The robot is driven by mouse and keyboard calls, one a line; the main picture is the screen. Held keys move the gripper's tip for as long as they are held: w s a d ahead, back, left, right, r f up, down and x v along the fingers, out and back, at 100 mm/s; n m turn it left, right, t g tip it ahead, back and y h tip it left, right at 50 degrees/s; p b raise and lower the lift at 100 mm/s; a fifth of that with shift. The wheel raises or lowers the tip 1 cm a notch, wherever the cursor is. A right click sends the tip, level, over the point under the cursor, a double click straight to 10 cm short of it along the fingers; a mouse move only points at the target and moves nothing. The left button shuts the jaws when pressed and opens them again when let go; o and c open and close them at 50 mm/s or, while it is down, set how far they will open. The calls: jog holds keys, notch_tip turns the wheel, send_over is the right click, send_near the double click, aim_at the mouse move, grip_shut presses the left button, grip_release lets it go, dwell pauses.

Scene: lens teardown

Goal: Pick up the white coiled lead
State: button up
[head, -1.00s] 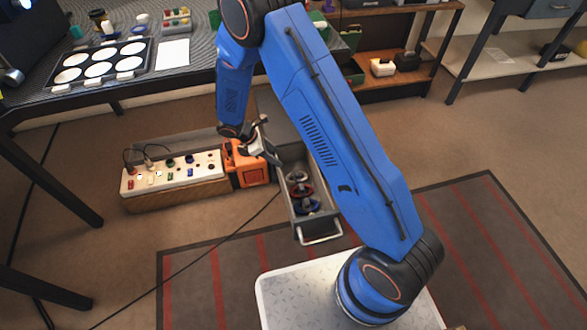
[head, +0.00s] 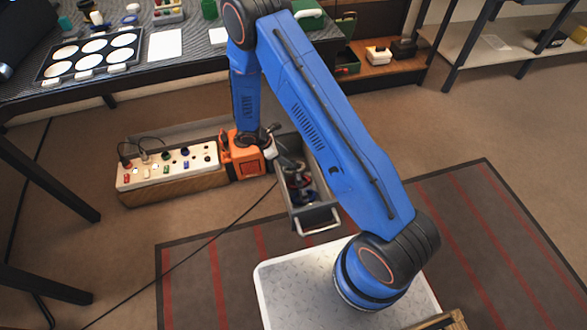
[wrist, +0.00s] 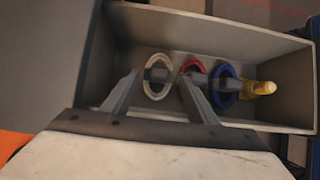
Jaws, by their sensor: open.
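The white coiled lead (wrist: 149,87) hangs as a ring around a grey peg inside an open grey drawer, seen in the wrist view. My gripper (wrist: 160,79) is open, with one finger to the left of the white ring and the other to its right, near the red coil. The fingers appear empty; I cannot tell how deep they are relative to the ring. In the head view my gripper (head: 286,160) is over the drawer's far end, and the white lead is not clearly visible there.
The drawer (head: 316,216) also holds a red coil (wrist: 194,65), a blue coil (wrist: 224,98) and a yellow piece (wrist: 263,88). Its walls are close around the gripper. An orange box (head: 243,160) and a white socket panel (head: 173,166) stand to the left.

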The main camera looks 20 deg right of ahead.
aim_at(294, 171)
jog(key=shift+x, duration=2.6)
jog(key=shift+a+f, duration=0.1)
jog(key=shift+a, duration=0.05)
jog(key=shift+c, duration=0.3)
grip_shut()
